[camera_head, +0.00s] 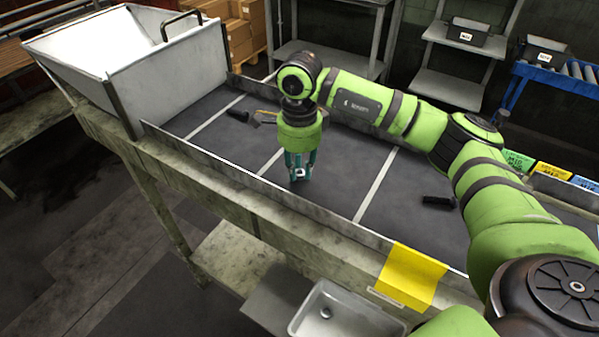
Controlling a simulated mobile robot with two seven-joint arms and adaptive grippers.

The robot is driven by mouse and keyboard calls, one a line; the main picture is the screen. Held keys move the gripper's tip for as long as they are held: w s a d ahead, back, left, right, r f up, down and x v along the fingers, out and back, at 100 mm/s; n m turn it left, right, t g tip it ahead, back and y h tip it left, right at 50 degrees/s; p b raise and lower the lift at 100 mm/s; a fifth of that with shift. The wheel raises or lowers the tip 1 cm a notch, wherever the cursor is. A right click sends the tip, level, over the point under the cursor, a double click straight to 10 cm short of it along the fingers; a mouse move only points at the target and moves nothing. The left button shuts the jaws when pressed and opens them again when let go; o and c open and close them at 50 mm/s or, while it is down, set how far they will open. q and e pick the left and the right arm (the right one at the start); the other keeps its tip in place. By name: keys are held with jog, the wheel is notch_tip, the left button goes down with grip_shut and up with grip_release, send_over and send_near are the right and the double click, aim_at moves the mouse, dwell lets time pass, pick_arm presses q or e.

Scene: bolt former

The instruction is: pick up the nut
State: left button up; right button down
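My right gripper (299,176) points straight down over the dark conveyor-like bench top (340,170), in its middle lane. Its teal fingers stand a little apart, with the tips low, close to the surface. A small pale grey patch shows between the tips. I cannot tell whether it is a nut or part of the gripper. No nut can be clearly made out elsewhere on the bench. My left gripper is not in view.
A white hopper (150,58) stands at the bench's left end. Dark objects lie on the bench, one at the back left (238,115) and one at right (437,202). A yellow sheet (411,277) hangs over the front edge. A grey sink-like tray (345,322) sits below in front.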

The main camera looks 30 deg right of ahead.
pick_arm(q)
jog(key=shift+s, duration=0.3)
